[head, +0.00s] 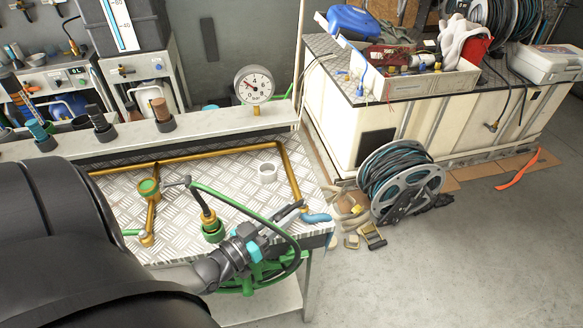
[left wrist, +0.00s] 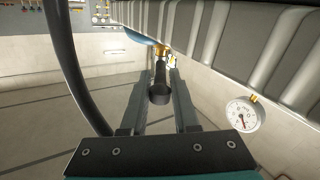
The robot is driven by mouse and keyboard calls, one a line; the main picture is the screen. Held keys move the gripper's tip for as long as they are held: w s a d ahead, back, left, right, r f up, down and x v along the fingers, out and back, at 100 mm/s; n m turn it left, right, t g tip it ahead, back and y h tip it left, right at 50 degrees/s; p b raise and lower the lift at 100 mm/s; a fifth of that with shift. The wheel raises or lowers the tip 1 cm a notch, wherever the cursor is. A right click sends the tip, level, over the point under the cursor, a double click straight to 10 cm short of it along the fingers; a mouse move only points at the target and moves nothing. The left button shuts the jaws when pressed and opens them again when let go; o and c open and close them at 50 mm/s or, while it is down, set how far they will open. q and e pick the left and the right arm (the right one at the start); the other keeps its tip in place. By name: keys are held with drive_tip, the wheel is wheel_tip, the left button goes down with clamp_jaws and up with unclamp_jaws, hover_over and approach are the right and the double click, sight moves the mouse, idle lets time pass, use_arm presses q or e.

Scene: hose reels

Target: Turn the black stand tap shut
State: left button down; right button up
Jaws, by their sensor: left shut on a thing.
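My left gripper (head: 288,215) reaches over the front right corner of the metal-plated bench (head: 225,185), by the lower end of a brass pipe (head: 290,175). In the left wrist view its two fingers (left wrist: 161,84) stand on either side of a dark, rod-like handle (left wrist: 159,96) and are shut on it. This looks like the black stand tap; a brass fitting (left wrist: 163,50) shows behind it. In the head view the tap is mostly hidden by the fingers. A blue part (head: 316,217) shows just past them. My right gripper is in neither view.
A green hose (head: 235,207) loops past my gripper to a green reel (head: 262,272) below. A grey hose reel (head: 405,190) stands on the floor to the right.

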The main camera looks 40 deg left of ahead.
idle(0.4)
use_arm(q)
drive_tip(key=c, duration=0.8)
unclamp_jaws()
drive_tip(key=shift+w, duration=0.1)
drive_tip(key=shift+c, duration=0.2)
drive_tip(key=s+a, duration=0.2)
drive_tip(key=s, duration=1.3)
drive_tip(key=shift+s, duration=0.1)
